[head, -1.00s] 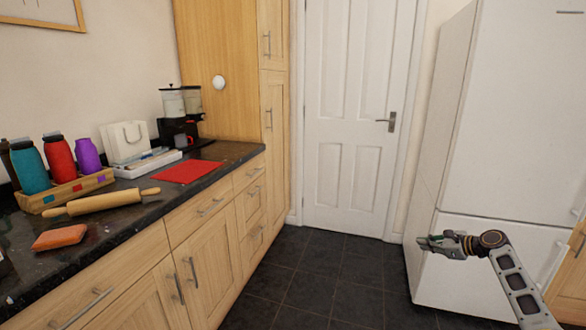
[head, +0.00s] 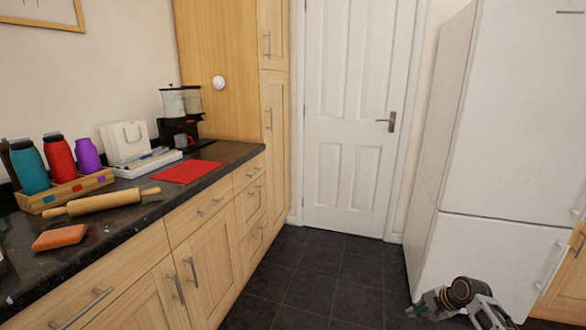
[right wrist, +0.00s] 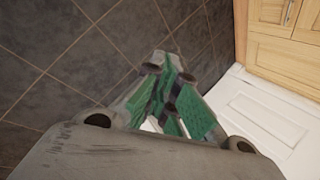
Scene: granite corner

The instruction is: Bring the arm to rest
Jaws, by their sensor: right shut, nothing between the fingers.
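My right gripper (head: 418,308) is low at the bottom right of the head view, in front of the white fridge. It is apart from the counter. In the right wrist view my right gripper (right wrist: 170,85) shows green pads close together, with nothing held between them. It is shut and empty above the dark tiled floor. My left gripper cannot be made out in the head view.
A dark counter (head: 125,222) on the left holds a rolling pin (head: 100,202), an orange sponge-like block (head: 59,237), a red mat (head: 186,171) and a bottle tray (head: 75,190). The white fridge (head: 505,130) stands close on the right. The floor (head: 330,265) between is clear.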

